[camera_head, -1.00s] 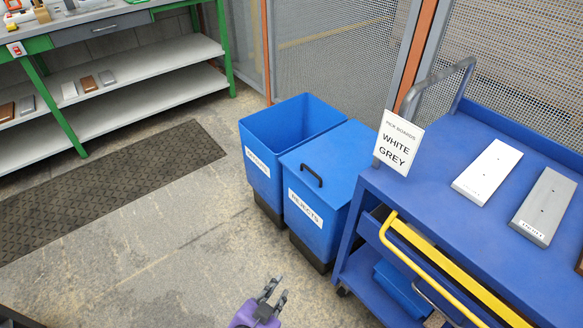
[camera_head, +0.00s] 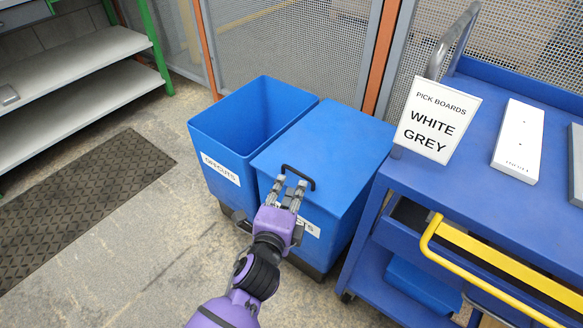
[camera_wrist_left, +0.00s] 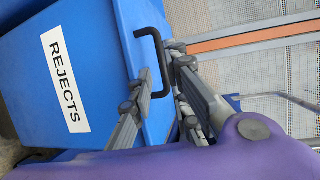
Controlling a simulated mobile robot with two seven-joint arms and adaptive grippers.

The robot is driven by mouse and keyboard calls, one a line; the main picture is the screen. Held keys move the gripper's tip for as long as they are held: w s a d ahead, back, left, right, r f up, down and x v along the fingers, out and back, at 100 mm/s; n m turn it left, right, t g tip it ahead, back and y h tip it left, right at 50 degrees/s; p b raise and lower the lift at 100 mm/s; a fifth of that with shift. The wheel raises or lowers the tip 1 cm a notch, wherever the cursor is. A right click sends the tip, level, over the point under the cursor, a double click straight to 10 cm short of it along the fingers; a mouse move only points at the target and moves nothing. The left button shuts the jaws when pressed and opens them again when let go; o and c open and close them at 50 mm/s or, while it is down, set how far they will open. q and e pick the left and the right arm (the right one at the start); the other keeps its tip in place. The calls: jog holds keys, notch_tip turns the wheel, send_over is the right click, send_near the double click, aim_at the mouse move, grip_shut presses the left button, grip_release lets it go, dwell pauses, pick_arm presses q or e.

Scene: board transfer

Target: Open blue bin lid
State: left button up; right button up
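The blue bin labelled REJECTS (camera_head: 335,160) stands upright with its flat blue lid shut. A black bar handle (camera_head: 300,172) sits near the lid's front edge. My left gripper (camera_head: 290,183) is at this handle, its two grey fingers apart. In the left wrist view the handle (camera_wrist_left: 161,62) shows between the open fingers (camera_wrist_left: 160,72), not visibly clamped. The REJECTS label (camera_wrist_left: 65,82) also shows there; in the head view my gripper partly covers it. My right gripper is not in view.
An open-topped blue bin labelled OFFCUTS (camera_head: 215,140) stands close on the left. A blue cart (camera_head: 460,190) with a yellow rail (camera_head: 490,265), a PICK BOARDS sign (camera_head: 437,122) and a white board (camera_head: 518,142) stands close on the right. Mesh fencing (camera_head: 290,40) is behind.

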aim_at(298, 172)
pick_arm(q)
jog(key=x, duration=0.1)
jog(key=b+x, duration=0.1)
jog(key=x, duration=0.1)
jog(key=shift+s+d, duration=0.1)
jog(key=shift+d, duration=0.2)
jog(key=x, duration=0.3)
jog(key=shift+w+d+f+b, duration=0.1)
jog(key=shift+w+b, duration=0.15)
jog(key=shift+b, duration=0.15)
jog(key=shift+w, duration=0.4)
jog(key=c, duration=0.3)
grip_shut()
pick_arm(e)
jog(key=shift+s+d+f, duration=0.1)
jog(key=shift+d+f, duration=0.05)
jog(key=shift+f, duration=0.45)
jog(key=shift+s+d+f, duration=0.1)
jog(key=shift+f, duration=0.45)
